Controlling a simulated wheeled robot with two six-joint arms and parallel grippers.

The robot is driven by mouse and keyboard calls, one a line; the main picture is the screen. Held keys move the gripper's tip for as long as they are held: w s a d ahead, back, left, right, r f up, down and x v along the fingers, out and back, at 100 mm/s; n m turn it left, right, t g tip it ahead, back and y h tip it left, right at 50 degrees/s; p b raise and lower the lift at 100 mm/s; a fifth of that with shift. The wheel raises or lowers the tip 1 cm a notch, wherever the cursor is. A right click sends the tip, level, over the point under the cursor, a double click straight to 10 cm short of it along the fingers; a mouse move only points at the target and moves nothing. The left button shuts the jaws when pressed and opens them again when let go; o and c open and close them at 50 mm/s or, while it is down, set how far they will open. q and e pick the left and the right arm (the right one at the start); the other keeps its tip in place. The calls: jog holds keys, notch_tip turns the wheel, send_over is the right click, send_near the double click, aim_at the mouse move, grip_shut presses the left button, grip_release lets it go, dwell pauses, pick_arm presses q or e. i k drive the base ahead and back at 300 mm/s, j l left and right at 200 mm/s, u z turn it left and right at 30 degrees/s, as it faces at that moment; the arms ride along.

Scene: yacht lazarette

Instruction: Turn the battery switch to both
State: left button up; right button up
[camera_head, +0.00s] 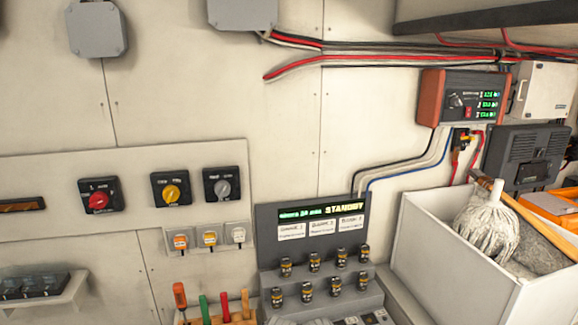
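Three rotary switches are set in a row on the pale wall panel at the left. The first is a black plate with a red knob (98,201). The second has a yellow knob (171,192), and the third has a grey knob (222,188). Their labels are too small to read surely, so I cannot tell from the lettering which is the battery switch or which position each knob points to. Nothing covers the switches. Neither of my grippers is in view.
Small tagged sockets (209,239) sit below the switches. A grey console (268,222) reads "STANDBY", with several small dark-topped cylinders on its steps. Tools with coloured handles (203,308) stand at the bottom. A white bin (437,252) holds a mop head at right. The wall before the switches is clear.

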aim_at(99, 200)
jog(key=u, duration=1.3)
